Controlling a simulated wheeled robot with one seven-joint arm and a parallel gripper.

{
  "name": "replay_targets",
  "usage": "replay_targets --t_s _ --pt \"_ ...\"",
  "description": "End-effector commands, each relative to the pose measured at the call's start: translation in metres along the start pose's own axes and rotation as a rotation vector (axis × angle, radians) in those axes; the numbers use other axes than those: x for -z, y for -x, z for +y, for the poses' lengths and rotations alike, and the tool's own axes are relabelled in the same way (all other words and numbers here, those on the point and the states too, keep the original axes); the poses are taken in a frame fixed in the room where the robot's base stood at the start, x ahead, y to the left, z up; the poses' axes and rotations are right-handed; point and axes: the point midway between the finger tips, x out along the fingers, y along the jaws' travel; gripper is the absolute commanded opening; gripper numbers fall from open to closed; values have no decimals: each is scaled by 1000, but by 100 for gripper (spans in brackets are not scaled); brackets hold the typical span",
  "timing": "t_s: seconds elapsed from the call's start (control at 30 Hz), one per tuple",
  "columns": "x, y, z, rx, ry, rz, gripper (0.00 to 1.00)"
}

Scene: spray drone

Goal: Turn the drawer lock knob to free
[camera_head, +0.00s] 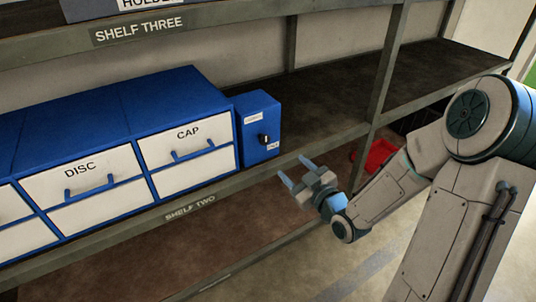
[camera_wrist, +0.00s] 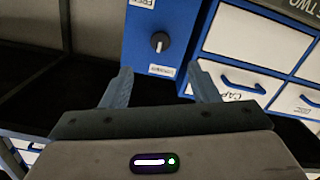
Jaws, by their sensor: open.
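The drawer lock knob (camera_head: 263,139) is a small black dial with a light pointer mark, on the front of a narrow blue box (camera_head: 258,112) at the right end of the drawers. In the wrist view the knob (camera_wrist: 160,42) sits between an upper and a lower white label, beyond my fingertips. My gripper (camera_head: 296,172) is open and empty, in front of the shelf edge, below and to the right of the knob. In the wrist view its two fingers (camera_wrist: 160,80) stand apart with the lower part of the box between them. Nothing touches the knob.
Blue cabinets with white drawers labelled DISC (camera_head: 97,190) and CAP (camera_head: 187,157) stand left of the lock box on shelf two (camera_head: 190,210). The shelf right of the box is empty up to a metal upright (camera_head: 385,68). A red bin (camera_head: 375,155) lies lower, behind my arm.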

Motion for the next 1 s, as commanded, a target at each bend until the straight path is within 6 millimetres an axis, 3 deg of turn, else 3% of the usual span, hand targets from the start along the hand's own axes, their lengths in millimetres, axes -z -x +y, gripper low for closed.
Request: replay_targets --t_s 0.23,0.7,1.0 --pt "2 -14 -2 -7 -7 50 55" --pt "5 -108 -1 -8 -8 47 55" --pt "7 -136 0 -8 -9 45 55"
